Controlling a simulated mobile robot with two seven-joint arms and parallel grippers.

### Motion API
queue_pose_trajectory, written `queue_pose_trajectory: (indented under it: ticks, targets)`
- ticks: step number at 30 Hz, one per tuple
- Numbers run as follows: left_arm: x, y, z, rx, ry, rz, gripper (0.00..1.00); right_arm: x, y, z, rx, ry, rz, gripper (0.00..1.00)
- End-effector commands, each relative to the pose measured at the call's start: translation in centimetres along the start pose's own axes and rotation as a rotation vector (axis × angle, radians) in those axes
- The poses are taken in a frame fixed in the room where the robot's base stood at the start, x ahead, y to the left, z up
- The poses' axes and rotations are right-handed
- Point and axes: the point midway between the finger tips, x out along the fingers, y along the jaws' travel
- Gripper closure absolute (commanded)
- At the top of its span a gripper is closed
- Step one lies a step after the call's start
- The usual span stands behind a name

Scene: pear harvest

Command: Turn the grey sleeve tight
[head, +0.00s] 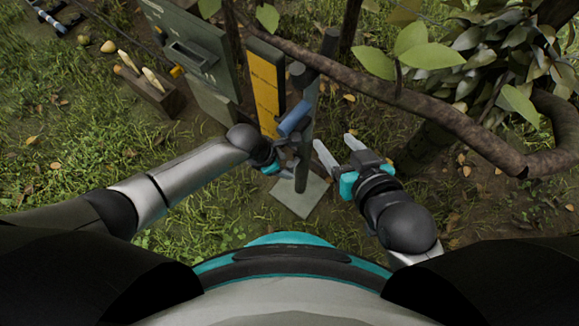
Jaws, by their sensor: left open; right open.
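A grey-green post (306,150) stands on a pale square base plate (300,199) in front of me. A blue cylinder (294,118) sits at a tilt against the post's left side, and a short dark grey cylinder (300,76) sits higher up. I cannot tell for sure which part is the grey sleeve. My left gripper (288,162) is open close to the left of the post, below the blue cylinder; its fingertips are partly hard to make out. My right gripper (338,150) is open to the right of the post, with nothing between its fingers.
A yellow panel (265,92) and a grey-green cabinet (188,45) stand behind on the left. A wooden block (150,92) with light-handled tools is further left. A thick branch (440,108) with leaves crosses the upper right. Open grass lies to the left.

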Motion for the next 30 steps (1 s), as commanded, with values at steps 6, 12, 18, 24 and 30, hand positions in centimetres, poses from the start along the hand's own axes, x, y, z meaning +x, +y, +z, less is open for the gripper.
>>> queue_pose_trajectory:
  ticks: [6,12,18,24,30]
  targets:
    - [1.1,0.0,-0.1,0.000,0.000,0.001,0.40,0.4,-1.1,-0.4,0.014,0.115,-0.031,0.37]
    - [2.0,0.0,0.0,0.001,-0.001,0.000,0.40,0.4,-2.1,-1.0,0.032,0.222,-0.056,0.37]
    - [2.9,0.0,-0.1,0.000,0.000,0.000,0.40,0.0,-3.0,-1.6,0.055,0.329,-0.080,0.37]
    - [3.6,0.0,0.0,0.000,-0.001,0.000,0.40,-0.6,-3.7,-2.0,0.077,0.425,-0.098,0.37]
    - [4.0,0.0,0.0,0.000,-0.001,0.000,0.40,-1.0,-4.0,-2.3,0.090,0.482,-0.108,0.37]
